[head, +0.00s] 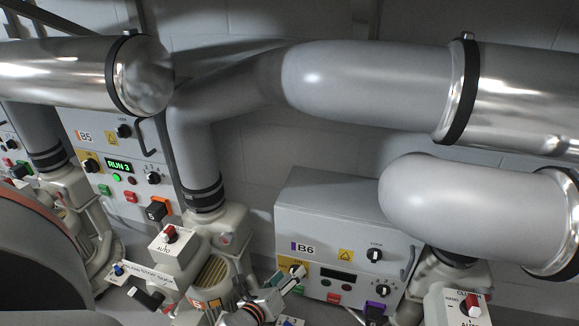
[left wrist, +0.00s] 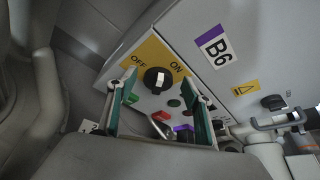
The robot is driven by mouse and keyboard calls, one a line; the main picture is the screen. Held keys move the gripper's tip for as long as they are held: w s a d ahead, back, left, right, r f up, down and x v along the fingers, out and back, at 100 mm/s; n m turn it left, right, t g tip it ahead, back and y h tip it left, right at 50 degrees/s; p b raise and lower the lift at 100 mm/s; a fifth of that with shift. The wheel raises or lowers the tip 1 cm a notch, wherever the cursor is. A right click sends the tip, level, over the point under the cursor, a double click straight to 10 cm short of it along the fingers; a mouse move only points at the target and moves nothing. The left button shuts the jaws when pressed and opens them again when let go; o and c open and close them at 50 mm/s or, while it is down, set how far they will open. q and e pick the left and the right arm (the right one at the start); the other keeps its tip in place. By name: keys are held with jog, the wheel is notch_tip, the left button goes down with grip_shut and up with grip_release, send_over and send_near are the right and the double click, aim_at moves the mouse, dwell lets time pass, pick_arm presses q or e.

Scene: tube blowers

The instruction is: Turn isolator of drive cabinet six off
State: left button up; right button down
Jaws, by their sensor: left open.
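Drive cabinet B6 (head: 345,215) is a grey box low in the middle of the head view, with a purple-marked label (head: 304,248) and a dark display. Its isolator (left wrist: 157,80) is a black rotary knob with a white mark on a yellow OFF/ON plate (left wrist: 150,54) in the left wrist view. I cannot tell clearly which label the mark points to. My left gripper (head: 290,276) is open in front of the panel's left side and mostly hides the isolator in the head view. In the left wrist view its fingers (left wrist: 158,94) stand either side of the knob, apparently not touching it.
Cabinet B5 (head: 110,148) stands at the left, its display reading RUN 3. Large grey and metal pipes (head: 365,85) cross above. A blower motor (head: 213,275) is left of my gripper. A selector box (head: 458,304) stands at the lower right.

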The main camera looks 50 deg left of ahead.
pick_arm(q)
jog(key=v, duration=1.1)
